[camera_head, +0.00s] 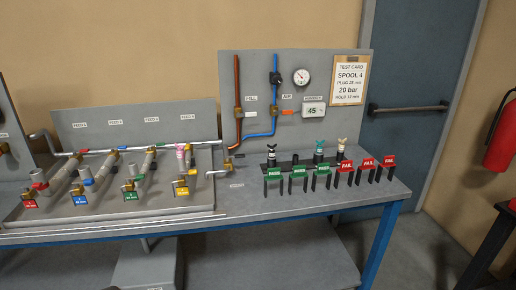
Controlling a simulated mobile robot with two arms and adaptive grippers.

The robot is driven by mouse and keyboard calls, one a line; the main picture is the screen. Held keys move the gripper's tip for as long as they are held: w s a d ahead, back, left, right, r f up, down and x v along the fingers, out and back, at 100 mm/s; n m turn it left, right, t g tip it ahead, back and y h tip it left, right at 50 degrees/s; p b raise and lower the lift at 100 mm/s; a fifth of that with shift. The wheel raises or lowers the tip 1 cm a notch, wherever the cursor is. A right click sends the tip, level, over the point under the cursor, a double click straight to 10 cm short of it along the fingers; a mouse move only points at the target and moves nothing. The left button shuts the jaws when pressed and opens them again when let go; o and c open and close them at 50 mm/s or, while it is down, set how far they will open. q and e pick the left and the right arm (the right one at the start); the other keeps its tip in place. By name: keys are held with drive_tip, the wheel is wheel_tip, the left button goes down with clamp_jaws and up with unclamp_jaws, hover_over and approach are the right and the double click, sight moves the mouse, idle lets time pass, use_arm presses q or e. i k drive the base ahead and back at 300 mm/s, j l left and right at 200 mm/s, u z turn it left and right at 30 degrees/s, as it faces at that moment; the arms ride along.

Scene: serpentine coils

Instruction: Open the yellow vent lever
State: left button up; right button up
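Neither of my grippers is in the head view. I cannot pick out a yellow vent lever for certain. The clearest yellow part is a small block (182,191) below a brass fitting at the right end of the left bench's row of pipes. Brass-coloured fittings also sit on the copper pipe (237,80) of the upright grey panel (345,105). An orange lever (287,112) sits beside the blue air pipe (275,95). Whether any valve is open or closed is too small to tell.
A gauge (301,76), a digital display (313,111) and a test card (348,80) are on the panel. Green tags (298,172) and red FAIL tags (369,164) line the blue-framed bench (300,205). A door (415,70) and fire extinguisher (501,135) are at the right.

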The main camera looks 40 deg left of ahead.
sight(190, 172)
drive_tip(key=u, duration=1.95)
